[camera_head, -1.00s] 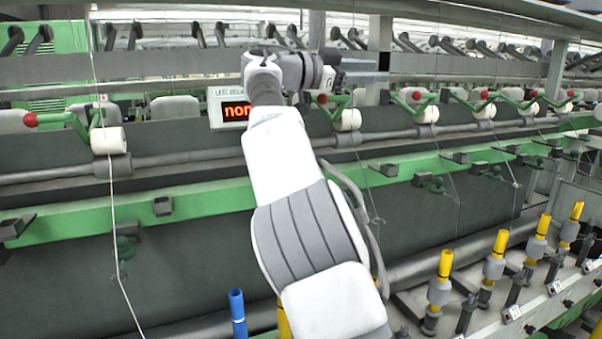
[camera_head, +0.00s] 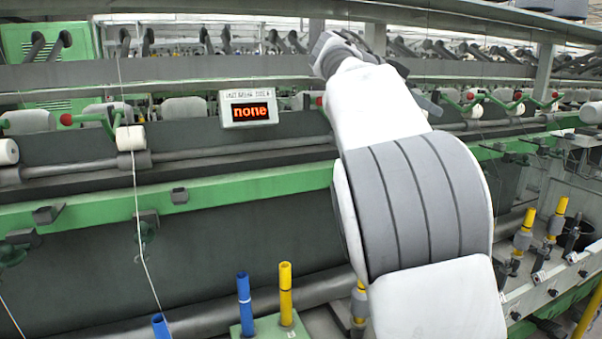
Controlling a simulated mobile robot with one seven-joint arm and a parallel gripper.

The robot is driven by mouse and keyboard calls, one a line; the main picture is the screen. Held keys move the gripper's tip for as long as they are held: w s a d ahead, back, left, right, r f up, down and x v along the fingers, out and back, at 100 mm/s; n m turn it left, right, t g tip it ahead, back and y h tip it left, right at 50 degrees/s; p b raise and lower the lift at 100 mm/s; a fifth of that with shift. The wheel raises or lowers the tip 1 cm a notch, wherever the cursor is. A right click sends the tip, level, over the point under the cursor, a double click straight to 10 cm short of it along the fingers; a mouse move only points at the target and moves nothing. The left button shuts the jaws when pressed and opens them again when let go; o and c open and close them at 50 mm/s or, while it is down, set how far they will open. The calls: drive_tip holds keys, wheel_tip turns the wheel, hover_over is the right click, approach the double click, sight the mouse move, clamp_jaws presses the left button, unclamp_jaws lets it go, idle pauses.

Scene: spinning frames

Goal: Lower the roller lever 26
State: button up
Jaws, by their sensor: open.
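The roller levers are green arms with red knobs along the machine rail. One lever (camera_head: 95,118) stands at the left above a white roller (camera_head: 130,138) with a thread hanging from it. Several more levers (camera_head: 482,99) stand in a row at the right. I cannot read any number, so I cannot tell which is 26.
A display (camera_head: 249,108) reading "none" stands on the rail left of my arm. Blue tubes (camera_head: 244,303) and a yellow tube (camera_head: 286,294) stand upright at the front. Yellow-topped spindles (camera_head: 526,228) stand at the right. A long green beam (camera_head: 230,198) runs across below the rail.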

drive_tip(key=s+d+f+n+y+p, duration=0.25)
drive_tip(key=s+f+n+y, duration=0.4)
drive_tip(key=s, duration=0.55)
drive_tip(key=s+a+f+n+y+p, duration=0.2)
drive_tip(key=s+a+f, duration=0.4)
drive_tip(key=s, duration=0.5)
drive_tip(key=s+a+f+n+y+p, duration=0.2)
drive_tip(key=s+a+f+n+y, duration=0.2)
drive_tip(key=s, duration=0.8)
wheel_tip(320, 180, down, 3)
drive_tip(key=a+n, duration=0.2)
drive_tip(key=n, duration=0.1)
drive_tip(key=shift+a+f, duration=0.15)
drive_tip(key=shift+a, duration=0.15)
drive_tip(key=shift+d, duration=0.15)
